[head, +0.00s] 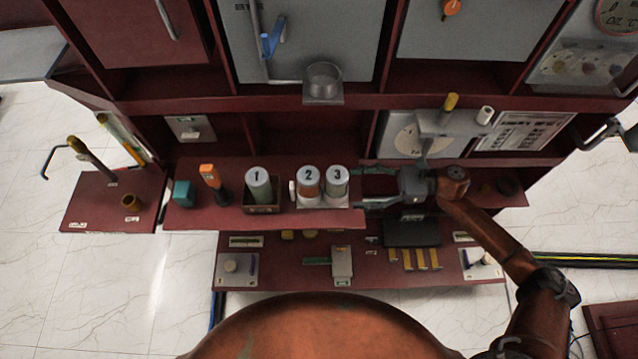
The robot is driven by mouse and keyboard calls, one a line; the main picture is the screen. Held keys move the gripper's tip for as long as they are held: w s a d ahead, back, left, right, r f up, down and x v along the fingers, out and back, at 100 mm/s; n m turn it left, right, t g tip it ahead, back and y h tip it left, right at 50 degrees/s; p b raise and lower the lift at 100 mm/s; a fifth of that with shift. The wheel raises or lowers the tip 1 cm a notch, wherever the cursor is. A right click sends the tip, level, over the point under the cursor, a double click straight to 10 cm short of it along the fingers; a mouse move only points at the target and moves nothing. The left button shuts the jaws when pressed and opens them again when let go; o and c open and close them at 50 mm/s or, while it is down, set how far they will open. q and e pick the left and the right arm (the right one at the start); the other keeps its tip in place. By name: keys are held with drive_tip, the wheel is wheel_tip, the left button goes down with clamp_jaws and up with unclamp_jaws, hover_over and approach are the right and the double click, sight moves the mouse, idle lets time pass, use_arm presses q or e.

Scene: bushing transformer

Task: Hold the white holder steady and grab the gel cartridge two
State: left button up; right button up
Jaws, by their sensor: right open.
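The white holder (322,202) stands on the dark red shelf at the middle of the head view. Gel cartridge two (308,184), a grey-capped cylinder with an orange-brown body marked 2, stands upright in it. Cartridge three (337,184), with a greenish body, stands upright beside it on the right. My right gripper (360,188) comes in from the right with its fingers pointing left. It is open and empty, its tips just right of the holder and cartridge three. I cannot tell whether a tip touches the holder. My left gripper is not in view.
Cartridge one (258,184) stands in a brown box (261,209) to the left. An orange-topped tool (211,180) and a teal block (183,192) stand farther left. A metal cup (323,82) sits above, behind the holder. A lower shelf (290,272) carries small parts.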

sight(324, 192)
drive_tip(key=f, duration=0.2)
drive_tip(key=w+f+b, duration=0.1)
drive_tip(key=shift+f+b, duration=0.3)
drive_tip(key=shift+f, duration=0.05)
drive_tip(key=shift+a+r, duration=0.1)
drive_tip(key=shift+a, duration=0.35)
drive_tip(key=a+p, duration=0.1)
drive_tip(key=a, duration=0.3)
drive_tip(key=shift+a, duration=0.3)
drive_tip(key=a, duration=0.1)
drive_tip(key=a+f, duration=0.1)
drive_tip(key=a, duration=0.1)
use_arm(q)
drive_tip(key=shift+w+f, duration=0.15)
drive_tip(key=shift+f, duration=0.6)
use_arm(e)
drive_tip(key=shift+a, duration=0.75)
drive_tip(key=shift+c, duration=0.4)
drive_tip(key=c, duration=0.7)
drive_tip(key=shift+c, duration=0.3)
